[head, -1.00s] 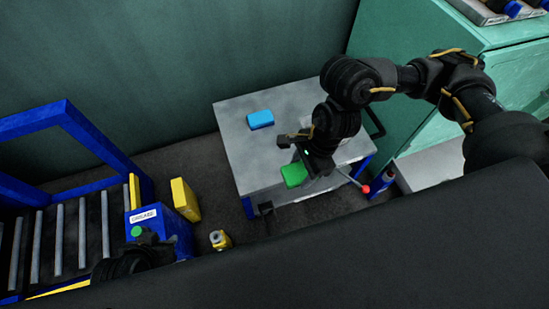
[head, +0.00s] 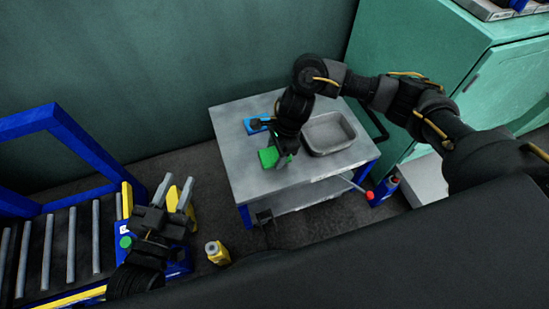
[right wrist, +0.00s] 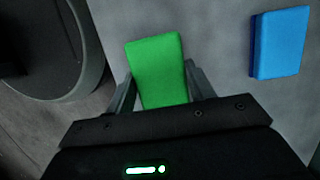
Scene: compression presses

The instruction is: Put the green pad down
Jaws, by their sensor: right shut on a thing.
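The green pad (head: 267,157) is over the front left part of the grey table (head: 232,150). My right gripper (head: 284,159) is shut on it. In the right wrist view the green pad (right wrist: 158,68) shows between the two fingers of my right gripper (right wrist: 160,88). I cannot tell whether the pad touches the table top. My left gripper (head: 175,192) is at the lower left, away from the table, with its two fingers apart and nothing seen between them.
A blue pad (head: 254,124) lies on the table behind the green one; it also shows in the right wrist view (right wrist: 281,42). A grey metal tray (head: 349,136) sits to the right. A roller conveyor (head: 70,245) and a yellow bottle (head: 217,253) are at left.

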